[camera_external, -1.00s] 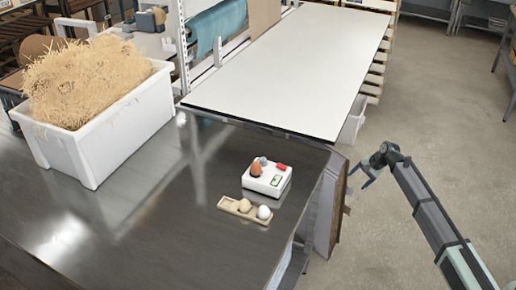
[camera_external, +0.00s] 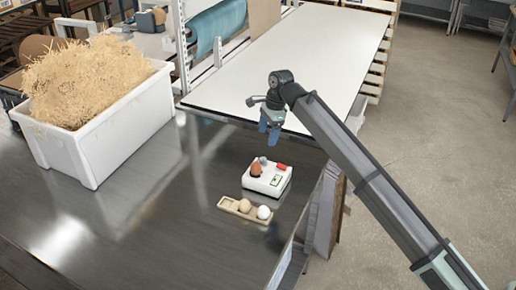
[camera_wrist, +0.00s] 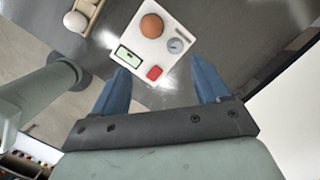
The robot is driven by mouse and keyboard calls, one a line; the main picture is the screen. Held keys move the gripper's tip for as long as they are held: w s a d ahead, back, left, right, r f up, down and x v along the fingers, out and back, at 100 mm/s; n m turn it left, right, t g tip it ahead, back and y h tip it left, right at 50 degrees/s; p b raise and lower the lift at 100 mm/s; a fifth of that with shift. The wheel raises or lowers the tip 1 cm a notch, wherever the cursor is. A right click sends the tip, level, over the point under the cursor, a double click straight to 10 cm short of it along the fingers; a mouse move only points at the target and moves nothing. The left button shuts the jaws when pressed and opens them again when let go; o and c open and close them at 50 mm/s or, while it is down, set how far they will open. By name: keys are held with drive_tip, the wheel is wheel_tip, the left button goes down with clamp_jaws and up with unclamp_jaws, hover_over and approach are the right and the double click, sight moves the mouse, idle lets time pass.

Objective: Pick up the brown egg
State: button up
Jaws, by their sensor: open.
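The brown egg (camera_external: 256,169) sits on the left part of a small white device (camera_external: 267,184) with a red button and a small display, on the dark metal table. In the wrist view the egg (camera_wrist: 152,26) is at the top, on the device (camera_wrist: 143,50), beyond my fingertips. My gripper (camera_external: 269,126) is above the table, behind and above the device in the external view, pointing down. In the wrist view my gripper (camera_wrist: 157,72) has its blue fingers spread wide, with nothing between them and the device below.
A white bin (camera_external: 97,160) of straw (camera_external: 85,80) stands at the left. A white-topped table (camera_external: 300,60) is behind.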

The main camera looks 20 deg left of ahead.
drive_tip(key=s+a+r, duration=0.1)
drive_tip(key=s, duration=0.2)
hover_over(256, 163)
drive_tip(key=shift+m+h, duration=0.4)
drive_tip(key=f, duration=0.7)
drive_tip(key=shift+w+d+f, duration=0.2)
drive_tip(key=shift+d+f, duration=0.1)
drive_tip(key=shift+a+f, duration=0.15)
drive_tip(key=shift+f, duration=1.3)
drive_tip(key=shift+a+f, duration=0.1)
drive_tip(key=shift+f, duration=1.3)
drive_tip(key=shift+c, duration=0.3)
drive_tip(key=c, duration=0.8)
drive_tip(key=shift+r, duration=0.1)
drive_tip(key=shift+c, duration=0.2)
